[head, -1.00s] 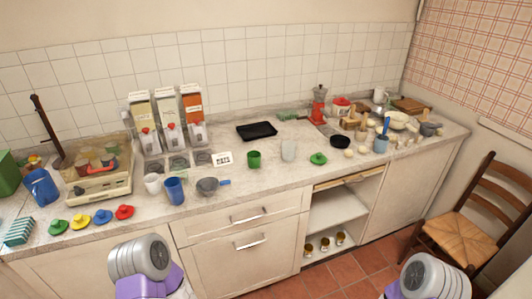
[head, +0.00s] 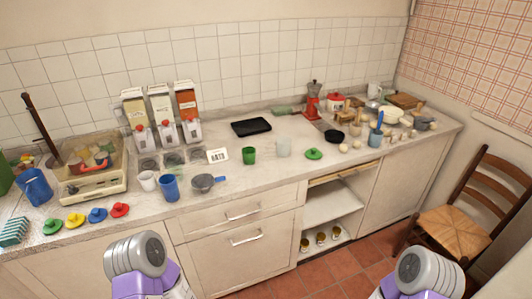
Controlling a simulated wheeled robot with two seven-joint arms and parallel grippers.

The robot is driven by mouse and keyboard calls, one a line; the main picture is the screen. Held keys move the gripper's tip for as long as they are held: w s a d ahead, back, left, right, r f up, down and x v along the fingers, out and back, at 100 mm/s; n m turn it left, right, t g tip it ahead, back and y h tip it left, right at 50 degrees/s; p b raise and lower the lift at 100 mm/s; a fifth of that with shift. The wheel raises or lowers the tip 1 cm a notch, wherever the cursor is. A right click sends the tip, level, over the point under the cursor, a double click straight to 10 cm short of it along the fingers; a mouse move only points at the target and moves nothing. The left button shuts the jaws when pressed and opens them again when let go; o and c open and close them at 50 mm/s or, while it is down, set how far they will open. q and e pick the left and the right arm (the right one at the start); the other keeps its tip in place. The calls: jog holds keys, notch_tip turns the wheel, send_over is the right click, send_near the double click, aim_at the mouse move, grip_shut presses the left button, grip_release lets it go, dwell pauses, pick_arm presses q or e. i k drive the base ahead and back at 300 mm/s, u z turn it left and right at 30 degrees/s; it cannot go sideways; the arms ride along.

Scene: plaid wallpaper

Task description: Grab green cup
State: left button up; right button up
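A green cup (head: 249,155) stands upright near the middle of the counter, in front of a black tray (head: 251,128). A clear glass (head: 283,147) is just to its right and a small white card (head: 217,155) is to its left. My two arms show at the bottom of the head view as grey and purple links, below and in front of the counter, well away from the cup. Neither gripper's fingers are visible.
A blue cup (head: 169,188), a white cup (head: 148,181) and a grey pan (head: 204,184) stand left of the green cup. A green lid (head: 314,154) lies to the right. Three dispensers (head: 161,116) stand behind. The counter edge in front of the cup is clear.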

aim_at(249, 158)
jog(key=u, duration=0.35)
jog(key=i, duration=0.9)
jog(key=u, duration=0.05)
